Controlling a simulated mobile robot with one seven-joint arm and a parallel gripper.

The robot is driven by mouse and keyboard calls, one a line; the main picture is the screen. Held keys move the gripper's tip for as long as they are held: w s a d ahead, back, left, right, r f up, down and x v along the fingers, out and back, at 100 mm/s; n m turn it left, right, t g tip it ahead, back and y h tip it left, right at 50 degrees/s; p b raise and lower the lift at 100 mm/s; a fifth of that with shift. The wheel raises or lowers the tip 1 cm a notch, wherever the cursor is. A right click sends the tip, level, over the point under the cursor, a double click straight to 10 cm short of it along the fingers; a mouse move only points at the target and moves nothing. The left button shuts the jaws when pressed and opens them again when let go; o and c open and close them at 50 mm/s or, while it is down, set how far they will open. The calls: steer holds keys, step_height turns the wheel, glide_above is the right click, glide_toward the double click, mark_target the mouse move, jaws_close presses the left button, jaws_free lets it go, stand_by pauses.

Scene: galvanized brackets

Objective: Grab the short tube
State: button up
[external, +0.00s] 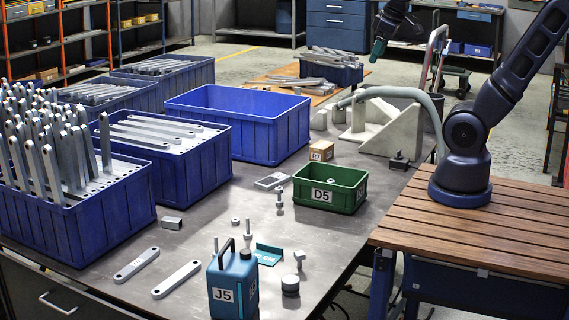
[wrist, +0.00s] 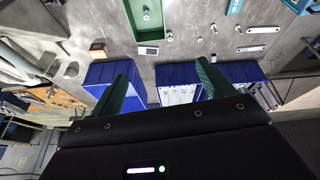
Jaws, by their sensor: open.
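A short grey square tube (external: 172,223) lies on the grey bench beside the blue bins, at the left of centre in the external view. It seems to be the small light piece (wrist: 213,58) just above the bins in the wrist view, though it is very small there. My gripper (external: 379,47) is raised high at the upper right in the external view, well away from the tube. In the wrist view its two green fingers (wrist: 162,66) are spread wide, with nothing between them.
Blue bins of brackets (external: 60,215) fill the bench's left side; an empty blue bin (external: 240,127) stands behind. A green D5 bin (external: 330,197), blue J5 can (external: 233,285), bolts and flat brackets (external: 136,263) surround the tube. The air above the bench is mostly clear.

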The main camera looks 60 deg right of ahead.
steer(key=w+a+r+n, duration=0.2)
steer(key=w+n, duration=0.1)
steer(key=w, duration=0.6)
steer(key=n+g+h, duration=0.3)
steer(key=n+h, duration=0.1)
steer(key=n, duration=1.2)
glide_above(171, 219)
steer(key=s+a, duration=0.1)
steer(key=a, duration=0.3)
step_height(171, 219, down, 43)
steer(key=x, duration=1)
steer(key=shift+s+f, duration=0.1)
steer(key=c, duration=1.1)
